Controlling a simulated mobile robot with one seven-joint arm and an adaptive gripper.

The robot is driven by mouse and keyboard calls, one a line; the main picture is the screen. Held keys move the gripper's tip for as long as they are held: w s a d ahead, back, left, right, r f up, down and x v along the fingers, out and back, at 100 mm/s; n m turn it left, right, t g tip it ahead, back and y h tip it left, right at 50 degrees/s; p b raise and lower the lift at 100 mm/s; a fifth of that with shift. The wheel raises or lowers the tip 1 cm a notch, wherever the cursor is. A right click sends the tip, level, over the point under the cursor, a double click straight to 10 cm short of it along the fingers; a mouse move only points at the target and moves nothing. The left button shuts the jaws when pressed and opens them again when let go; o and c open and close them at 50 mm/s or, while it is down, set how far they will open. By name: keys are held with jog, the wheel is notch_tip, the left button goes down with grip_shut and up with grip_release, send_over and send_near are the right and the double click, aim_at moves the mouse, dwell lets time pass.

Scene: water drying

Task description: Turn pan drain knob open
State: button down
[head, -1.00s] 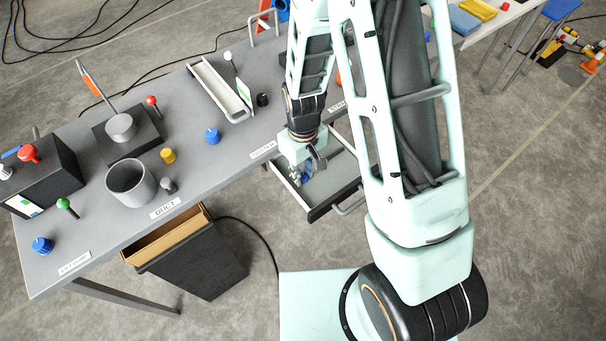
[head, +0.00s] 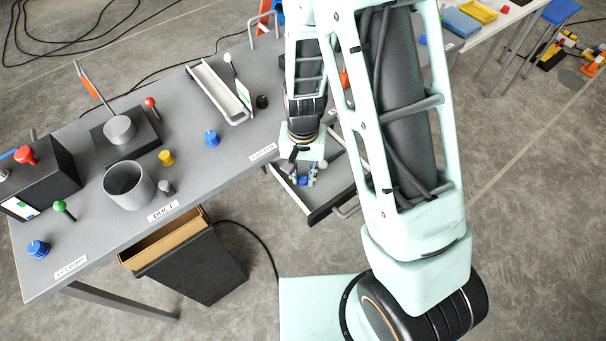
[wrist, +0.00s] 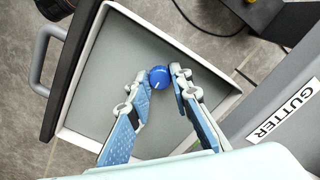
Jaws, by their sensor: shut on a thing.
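The pan (wrist: 100,60) is a pale-rimmed grey tray with a dark front and a grey handle, pulled out under the table edge. It also shows in the head view (head: 326,204). The drain knob (wrist: 159,77) is a round blue knob with a white mark, inside the pan. My gripper (wrist: 162,78) reaches down into the pan, with its two blue-padded fingers on either side of the knob, shut on it. In the head view my gripper (head: 306,176) is small, with a bit of blue between the fingers.
A label reading GUTTER (wrist: 283,110) is on the table edge beside the pan. The grey table (head: 195,165) carries a white trough (head: 218,95), a grey cup (head: 128,186) and several coloured knobs. A black bin (head: 195,262) stands below the table's front edge.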

aim_at(303, 179)
jog(key=shift+m, duration=0.3)
dwell(0.4)
jog(key=c, duration=1.7)
grip_release()
jog(key=shift+c, duration=0.2)
jog(key=shift+r, duration=0.15)
notch_tip(303, 179, up, 12)
